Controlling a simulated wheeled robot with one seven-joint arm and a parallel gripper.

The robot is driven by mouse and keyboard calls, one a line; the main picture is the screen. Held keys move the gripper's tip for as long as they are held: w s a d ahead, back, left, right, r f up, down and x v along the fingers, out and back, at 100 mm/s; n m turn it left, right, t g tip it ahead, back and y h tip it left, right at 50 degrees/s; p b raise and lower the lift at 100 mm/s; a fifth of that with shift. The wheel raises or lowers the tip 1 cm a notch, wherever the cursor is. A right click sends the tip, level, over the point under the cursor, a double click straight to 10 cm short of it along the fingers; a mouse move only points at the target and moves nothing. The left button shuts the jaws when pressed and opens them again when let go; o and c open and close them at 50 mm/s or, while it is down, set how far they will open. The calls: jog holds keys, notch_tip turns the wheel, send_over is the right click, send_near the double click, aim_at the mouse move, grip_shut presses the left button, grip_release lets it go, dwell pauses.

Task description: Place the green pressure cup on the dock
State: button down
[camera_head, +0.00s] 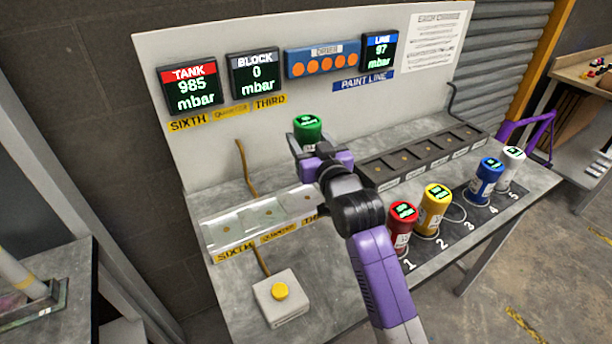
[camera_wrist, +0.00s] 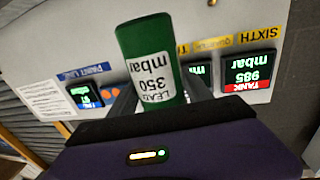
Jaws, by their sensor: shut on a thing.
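The green pressure cup (camera_head: 308,127) is held in my gripper (camera_head: 309,143), raised above the bench near the back panel. In the wrist view the green cup (camera_wrist: 150,45) stands between my fingers with a white label reading "LEAD 350 mbar". Below and left of it in the head view is a clear-covered tray (camera_head: 228,230) with several square places, labelled SIXTH, QUARTER and THIRD; my arm hides its right end. A dark dock-like strip (camera_head: 372,173) with several empty square slots lies to the right. I cannot tell which is the dock.
Red (camera_head: 402,226), yellow (camera_head: 433,212), blue (camera_head: 486,177) and white (camera_head: 511,165) cups stand along the front right; the ring at 3 (camera_head: 454,213) is empty. A yellow-button box (camera_head: 281,299) sits front left. The panel display TANK (camera_head: 192,89) reads 985, BLOCK (camera_head: 255,74) 0.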

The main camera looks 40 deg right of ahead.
notch_tip(320, 180, down, 11)
jog(key=shift+r, duration=0.2)
dwell(0.3)
jog(key=shift+f, duration=0.2)
jog(key=shift+c, duration=2.3)
grip_release()
